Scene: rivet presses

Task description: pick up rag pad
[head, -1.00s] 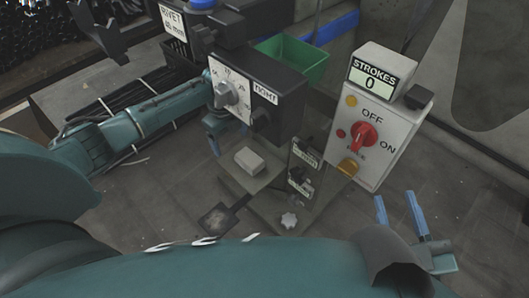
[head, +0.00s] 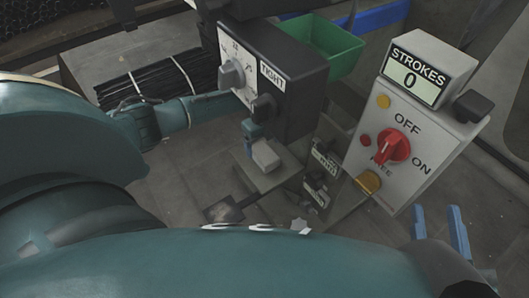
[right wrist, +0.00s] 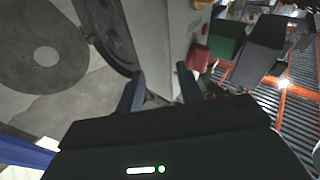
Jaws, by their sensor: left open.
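A small pale grey block, which looks like the rag pad (head: 266,156), sits on the press base below the black press head. My left gripper (head: 250,138) is right at its far left edge in the head view; one blue finger shows clearly, and the jaws are open. I cannot tell whether a finger touches the pad. My right gripper (head: 439,228) is open and empty at the lower right, below the control box. Its two spread fingers also show in the right wrist view (right wrist: 160,90).
The control box (head: 410,125) with a red switch and a STROKES 0 display stands at the right. The press head (head: 285,85) overhangs the pad. A green bin (head: 325,45) is behind. A dark flat-ended tool (head: 228,210) and a star knob (head: 298,226) lie in front.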

